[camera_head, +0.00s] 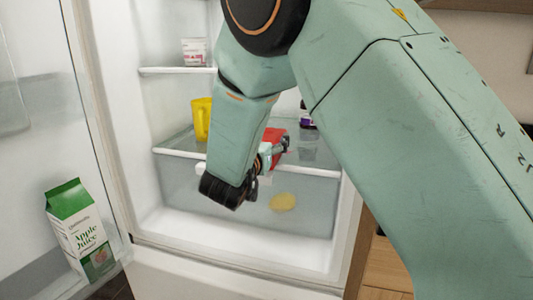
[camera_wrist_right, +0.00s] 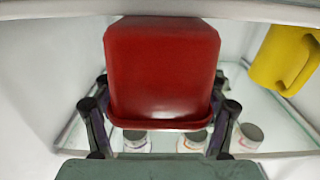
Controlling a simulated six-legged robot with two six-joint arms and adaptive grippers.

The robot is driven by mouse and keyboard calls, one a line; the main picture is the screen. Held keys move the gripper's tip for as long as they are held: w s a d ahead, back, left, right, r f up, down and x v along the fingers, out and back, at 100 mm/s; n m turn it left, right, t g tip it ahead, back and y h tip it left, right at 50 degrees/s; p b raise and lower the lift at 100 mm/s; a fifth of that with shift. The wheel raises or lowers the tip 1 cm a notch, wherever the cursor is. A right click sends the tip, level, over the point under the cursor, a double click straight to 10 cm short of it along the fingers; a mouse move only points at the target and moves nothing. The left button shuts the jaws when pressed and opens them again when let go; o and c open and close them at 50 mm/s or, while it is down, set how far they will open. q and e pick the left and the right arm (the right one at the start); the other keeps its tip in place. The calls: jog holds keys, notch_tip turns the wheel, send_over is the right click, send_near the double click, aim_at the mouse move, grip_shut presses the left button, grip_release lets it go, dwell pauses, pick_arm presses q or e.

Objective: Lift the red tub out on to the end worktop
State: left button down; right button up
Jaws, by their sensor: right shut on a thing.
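The red tub (camera_head: 273,134) is inside the open fridge, above the glass shelf, mostly hidden behind my right arm in the head view. In the right wrist view the red tub (camera_wrist_right: 162,70) fills the upper middle, with its rim towards me. My right gripper (camera_head: 281,148) is shut on it, and the wrist view shows one finger on each side of the tub (camera_wrist_right: 160,100). I cannot tell whether the tub touches the shelf. My left gripper is out of view. I cannot make out the end worktop for sure.
A yellow jug (camera_head: 201,118) stands left of my arm on the glass shelf (camera_head: 180,153). A white pot (camera_head: 194,52) sits on the shelf above. A yellow item (camera_head: 283,201) lies lower down. An apple juice carton (camera_head: 80,230) stands in the door. Several small jars (camera_wrist_right: 250,136) are near the tub.

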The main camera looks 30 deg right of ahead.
jog(key=shift+c, duration=1.1)
notch_tip(320, 180, up, 9)
jog(key=p, duration=0.3)
jog(key=shift+w+r+p, duration=0.15)
jog(key=shift+r+p, duration=0.15)
jog(key=shift+r, duration=0.2)
